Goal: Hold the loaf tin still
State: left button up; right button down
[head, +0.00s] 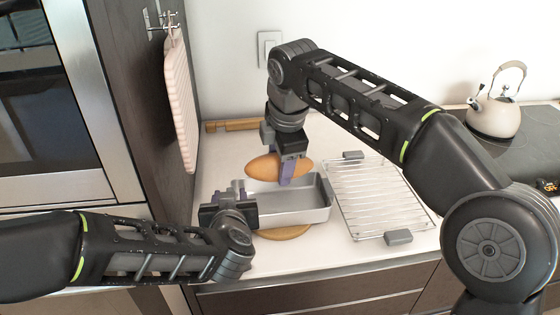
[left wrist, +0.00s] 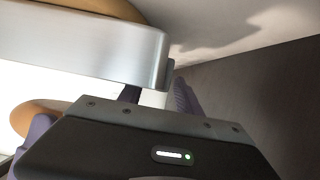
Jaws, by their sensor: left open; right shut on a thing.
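The finger hides part of the loaf. My left gripper (head: 236,192) is open at the tin's left end, with its purple fingers near the wall. I cannot tell whether they touch it.
A wire rack (head: 372,195) with grey end pieces lies right of the tin. A kettle (head: 495,112) stands on the dark hob (head: 535,145). A ribbed pink board (head: 179,100) hangs on the dark cabinet side at left. A wooden piece (head: 232,125) lies along the wall.

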pick_arm(q)
jog(key=shift+s, duration=0.1)
jog(key=v, duration=0.7)
jog(key=shift+s, duration=0.15)
jog(key=shift+r, duration=0.15)
